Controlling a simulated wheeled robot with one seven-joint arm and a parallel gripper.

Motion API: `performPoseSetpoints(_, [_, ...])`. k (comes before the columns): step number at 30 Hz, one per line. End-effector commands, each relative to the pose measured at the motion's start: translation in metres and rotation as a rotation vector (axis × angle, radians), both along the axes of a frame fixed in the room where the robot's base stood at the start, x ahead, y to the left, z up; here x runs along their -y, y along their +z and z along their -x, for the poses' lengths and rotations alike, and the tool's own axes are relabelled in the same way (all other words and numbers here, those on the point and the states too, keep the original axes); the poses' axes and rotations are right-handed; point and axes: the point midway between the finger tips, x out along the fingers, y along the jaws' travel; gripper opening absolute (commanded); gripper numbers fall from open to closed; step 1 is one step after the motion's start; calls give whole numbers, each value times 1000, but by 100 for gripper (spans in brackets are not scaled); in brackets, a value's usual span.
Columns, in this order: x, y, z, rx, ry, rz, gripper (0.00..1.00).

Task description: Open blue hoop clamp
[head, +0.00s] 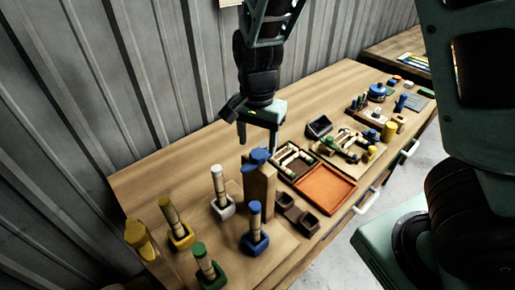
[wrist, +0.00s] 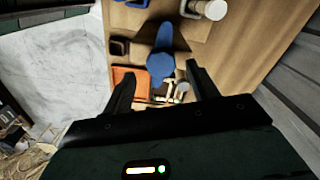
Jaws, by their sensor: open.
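The blue hoop clamp (head: 257,157) sits on top of an upright wooden post (head: 260,188) near the middle of the bench. In the wrist view the blue clamp (wrist: 160,66) shows a rounded body with a long arm pointing towards the top of the picture. My gripper (head: 257,138) is open and empty, pointing down just above and behind the clamp in the head view. In the wrist view its fingers (wrist: 161,74) stand apart, with the rounded blue part between and beyond their tips. I cannot tell the exact height gap.
Pegs in coloured bases stand near the post: white (head: 221,192), blue (head: 255,232), yellow (head: 175,222) and green (head: 206,264). An orange tray (head: 325,186) and brown bins (head: 296,214) lie to its right. The bench's back left is clear.

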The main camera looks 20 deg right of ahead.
Motion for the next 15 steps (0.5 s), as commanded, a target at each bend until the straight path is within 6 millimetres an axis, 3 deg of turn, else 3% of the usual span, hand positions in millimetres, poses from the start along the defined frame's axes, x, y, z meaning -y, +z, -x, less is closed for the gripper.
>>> performPoseSetpoints(6, [1,-30,1,-3,-2,1,59])
performPoseSetpoints(15, [0,-38,0,-1,0,1,59])
